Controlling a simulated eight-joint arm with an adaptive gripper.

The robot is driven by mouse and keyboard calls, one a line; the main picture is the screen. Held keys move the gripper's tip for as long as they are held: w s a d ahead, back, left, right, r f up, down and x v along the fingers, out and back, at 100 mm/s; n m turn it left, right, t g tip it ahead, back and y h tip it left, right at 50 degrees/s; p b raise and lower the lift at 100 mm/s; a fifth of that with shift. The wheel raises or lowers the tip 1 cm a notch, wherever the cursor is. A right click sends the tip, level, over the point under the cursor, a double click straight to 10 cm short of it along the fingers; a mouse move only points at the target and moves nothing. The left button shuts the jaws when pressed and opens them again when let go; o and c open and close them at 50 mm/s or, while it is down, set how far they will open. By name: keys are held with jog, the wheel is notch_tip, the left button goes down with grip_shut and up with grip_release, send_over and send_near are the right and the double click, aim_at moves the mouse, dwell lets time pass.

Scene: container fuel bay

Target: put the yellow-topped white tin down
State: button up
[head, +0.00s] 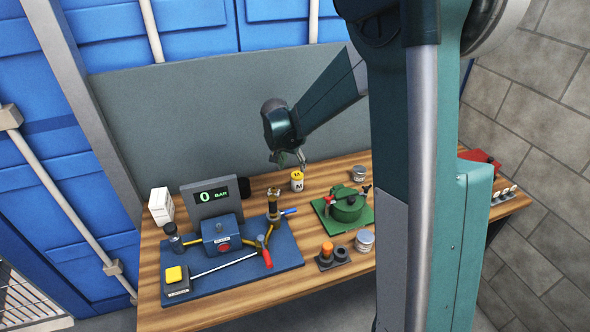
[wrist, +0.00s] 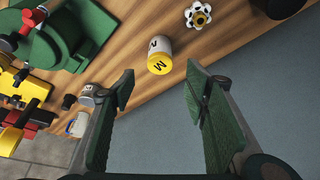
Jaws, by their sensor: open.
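The white tin with a yellow top (head: 297,183) stands upright on the wooden bench toward its back edge. In the wrist view the tin (wrist: 158,55) shows a yellow lid with a dark M and lies just beyond the fingertips, roughly in line with the gap between them. My gripper (head: 289,158) is above and slightly left of the tin in the head view. In the wrist view my gripper (wrist: 161,83) has its fingers wide apart, with nothing between them.
A blue board (head: 235,275) with a pump rig and gauge display (head: 211,197) is left of the tin. A green tray (head: 327,222) with a green vessel (head: 349,206) is to the right. A grey-lidded tin (head: 359,174) stands behind it. Bare wood surrounds the yellow-topped tin.

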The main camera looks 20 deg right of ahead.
jog(key=s+a+r+n+t+y, duration=0.1)
jog(key=s+a+r+n, duration=0.1)
jog(key=s+r, duration=0.6)
jog(key=s+a+r+n+t+y, duration=0.1)
jog(key=s+a+r+n, duration=0.1)
jog(key=s+r, duration=0.7)
jog(key=s+a+f+n+t, duration=0.1)
jog(key=s+a+n, duration=0.1)
jog(key=s, duration=0.9)
jog(key=s+a+n+t+y, duration=0.1)
jog(key=s+a+n, duration=0.1)
jog(key=s, duration=1)
jog(key=shift+f+n, duration=0.35)
jog(key=shift+n, duration=0.15)
jog(key=shift+a, duration=0.1)
jog(key=shift+o, duration=1.4)
